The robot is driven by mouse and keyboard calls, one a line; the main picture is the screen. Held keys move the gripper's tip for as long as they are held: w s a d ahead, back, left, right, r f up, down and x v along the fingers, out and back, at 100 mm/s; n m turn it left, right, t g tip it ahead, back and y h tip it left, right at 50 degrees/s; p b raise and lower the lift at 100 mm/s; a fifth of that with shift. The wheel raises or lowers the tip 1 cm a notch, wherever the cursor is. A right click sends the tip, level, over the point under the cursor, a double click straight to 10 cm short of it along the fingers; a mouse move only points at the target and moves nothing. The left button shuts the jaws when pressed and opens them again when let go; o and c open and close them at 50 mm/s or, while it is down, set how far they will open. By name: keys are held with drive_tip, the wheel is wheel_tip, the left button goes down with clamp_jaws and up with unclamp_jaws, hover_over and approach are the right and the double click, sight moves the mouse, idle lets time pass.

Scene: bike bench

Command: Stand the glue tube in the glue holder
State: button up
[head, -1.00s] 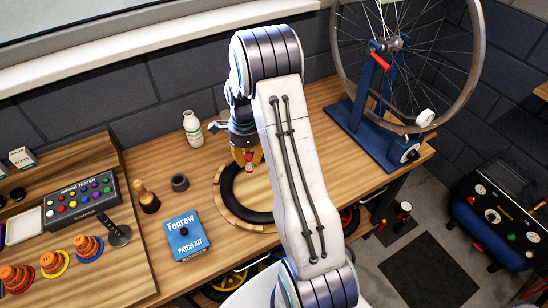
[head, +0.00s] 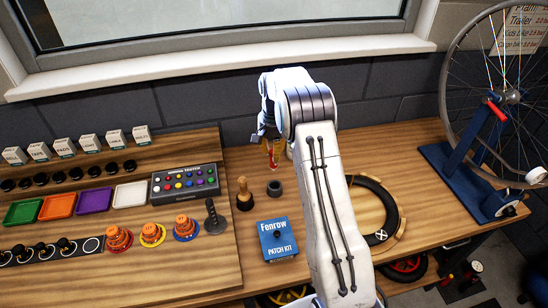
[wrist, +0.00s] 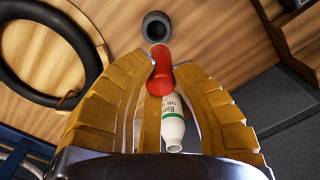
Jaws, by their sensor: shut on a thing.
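My gripper (head: 270,142) is shut on the red glue tube (head: 272,163) and holds it above the bench. In the wrist view the tube (wrist: 160,72) sits between the two yellow fingertips. The glue holder (head: 274,188), a small dark grey round cup, stands on the bench. In the head view it appears just below the held tube. In the wrist view the holder (wrist: 156,27) lies just beyond the fingertips, its opening visible and apart from the tube. The tube's far end is partly hidden by the fingers.
A white bottle with a green band (wrist: 172,125) shows behind the fingers. A wooden-handled tool (head: 244,195) stands left of the holder, and a blue patch kit box (head: 277,240) lies in front. A black tyre ring (head: 388,205) lies right, partly behind my arm.

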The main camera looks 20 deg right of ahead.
sight(275, 167)
drive_tip(key=shift+s+d+n, duration=0.15)
drive_tip(key=shift+s+n, duration=0.05)
drive_tip(key=shift+n, duration=0.9)
drive_tip(key=n, duration=0.3)
drive_tip(key=shift+f, duration=0.15)
drive_tip(key=shift+f+b, duration=2.05)
drive_tip(key=shift+f, duration=0.85)
drive_tip(key=shift+f+b, duration=1.7)
drive_tip(key=shift+f, duration=0.65)
drive_tip(key=o, duration=1)
drive_tip(key=shift+c, duration=0.2)
drive_tip(key=shift+r, duration=0.1)
